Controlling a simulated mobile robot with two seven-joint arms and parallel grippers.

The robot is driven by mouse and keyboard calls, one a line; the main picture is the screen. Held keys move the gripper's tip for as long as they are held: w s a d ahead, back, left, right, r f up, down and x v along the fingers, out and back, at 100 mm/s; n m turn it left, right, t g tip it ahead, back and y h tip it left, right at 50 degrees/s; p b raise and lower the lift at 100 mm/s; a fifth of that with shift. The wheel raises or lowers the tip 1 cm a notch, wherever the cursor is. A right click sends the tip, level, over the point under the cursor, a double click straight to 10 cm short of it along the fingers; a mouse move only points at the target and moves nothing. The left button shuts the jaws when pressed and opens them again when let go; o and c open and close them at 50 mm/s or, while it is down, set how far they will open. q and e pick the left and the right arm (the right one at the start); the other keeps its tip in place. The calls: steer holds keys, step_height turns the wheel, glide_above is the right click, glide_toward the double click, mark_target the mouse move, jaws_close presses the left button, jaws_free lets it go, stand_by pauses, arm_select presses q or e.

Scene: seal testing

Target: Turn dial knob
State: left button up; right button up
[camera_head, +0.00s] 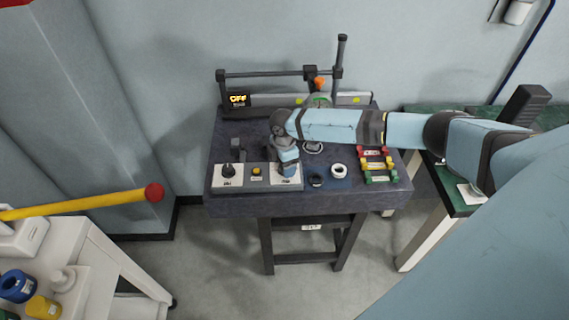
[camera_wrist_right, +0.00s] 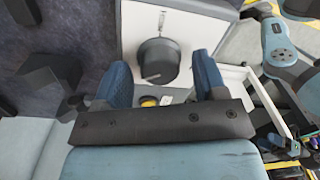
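A black dial knob (camera_wrist_right: 158,60) with a light pointer line sits on a white panel in the right wrist view. My right gripper (camera_wrist_right: 163,78) is open, with its blue fingertips on either side of the knob and apart from each other; I cannot tell whether they touch it. In the head view my right gripper (camera_head: 287,165) points down over the right end of the control panel (camera_head: 256,183) and hides what is under it. Another black knob (camera_head: 228,170) is at the panel's left end. My left gripper is not in view.
A yellow button (camera_head: 256,171) sits mid-panel. A lit display (camera_head: 238,99) reads OFF at the table's back left. A black ring (camera_head: 316,180), a white ring (camera_head: 338,170) and coloured pieces (camera_head: 376,164) lie right of the panel. A yellow rod (camera_head: 80,206) with a red end is at left.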

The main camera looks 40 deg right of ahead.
step_height(320, 180, up, 14)
steer(key=b, duration=0.1)
steer(key=shift+w+b, duration=0.3)
stand_by(0.3)
steer(key=shift+f, duration=0.1)
steer(key=s+a+f+m+t+y, duration=0.25)
steer(key=s+a+f, duration=0.25)
steer(key=a+f, duration=0.4)
steer(key=s+a+f+m+t+y, duration=0.25)
steer(key=s+a+f, duration=0.3)
steer(key=a, duration=0.45)
steer(key=s+d+f+m+t+h, duration=0.2)
steer(key=s+m+t, duration=0.4)
steer(key=s, duration=1.1)
steer(key=shift+s+f+m+t+p, duration=0.15)
steer(key=shift+f+m+t+p, duration=0.2)
steer(key=shift+f+m, duration=0.55)
